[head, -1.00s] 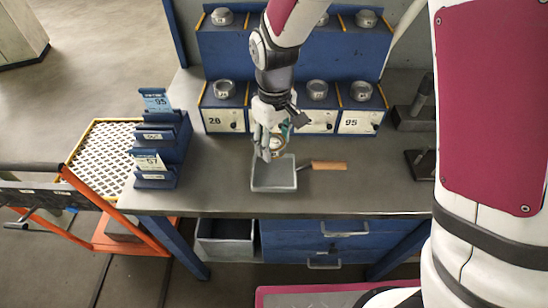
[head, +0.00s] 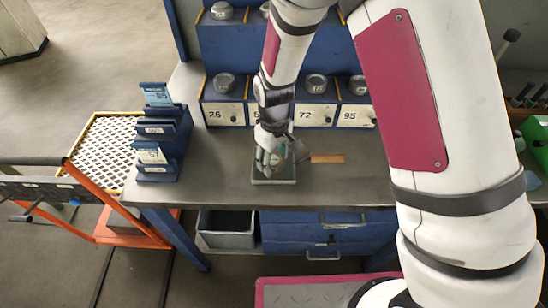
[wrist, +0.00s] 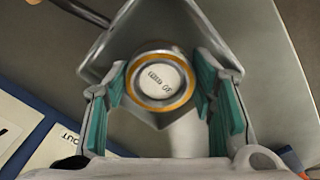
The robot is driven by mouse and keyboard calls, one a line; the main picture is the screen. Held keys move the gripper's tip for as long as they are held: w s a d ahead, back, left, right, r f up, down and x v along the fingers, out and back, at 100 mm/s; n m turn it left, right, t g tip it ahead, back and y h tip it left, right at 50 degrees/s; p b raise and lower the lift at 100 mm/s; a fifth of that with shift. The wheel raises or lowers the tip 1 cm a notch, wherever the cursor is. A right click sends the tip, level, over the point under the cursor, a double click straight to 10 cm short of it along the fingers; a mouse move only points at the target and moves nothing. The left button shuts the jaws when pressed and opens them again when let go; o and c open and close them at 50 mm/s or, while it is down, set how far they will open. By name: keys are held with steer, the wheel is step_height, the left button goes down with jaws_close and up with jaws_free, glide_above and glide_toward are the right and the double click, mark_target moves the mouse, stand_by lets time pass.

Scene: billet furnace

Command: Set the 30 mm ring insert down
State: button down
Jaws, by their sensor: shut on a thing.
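The ring insert (wrist: 160,81) shows in the wrist view as a round piece with a gold rim and a pale face marked 30 mm, upside down. My gripper (wrist: 161,92) is shut on it, with teal finger pads on either side. In the head view my gripper (head: 270,157) is low over a small grey tray (head: 274,182) near the bench's front edge. The tray also shows behind the ring in the wrist view (wrist: 112,42). I cannot tell whether the ring touches the tray floor. My fingers mostly hide the ring in the head view.
A wooden handle (head: 324,159) lies right of the tray. Blue bins with numbered fronts (head: 224,112) and metal rings on top stand behind. A blue card rack (head: 163,145) stands at the left. Bare bench (head: 222,165) lies between rack and tray.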

mark_target(274, 159)
steer(key=c, duration=0.7)
jaws_free()
steer(key=shift+f, duration=0.1)
step_height(274, 159, up, 12)
steer(key=b, duration=0.1)
steer(key=shift+r, duration=0.25)
steer(key=s+d+r+m+t, duration=0.1)
steer(key=s+d+r+m, duration=0.15)
steer(key=d+r, duration=0.45)
steer(key=s+d+r+m+t, duration=0.2)
steer(key=s+d+r, duration=0.2)
steer(key=r, duration=0.4)
steer(key=s+d+r+m+t, duration=0.1)
steer(key=s+d+r+m, duration=0.1)
steer(key=s, duration=0.4)
steer(key=s+d+r+m+t, duration=0.1)
steer(key=s+d+r+m, duration=0.1)
steer(key=s+d, duration=0.3)
steer(key=shift+v, duration=0.9)
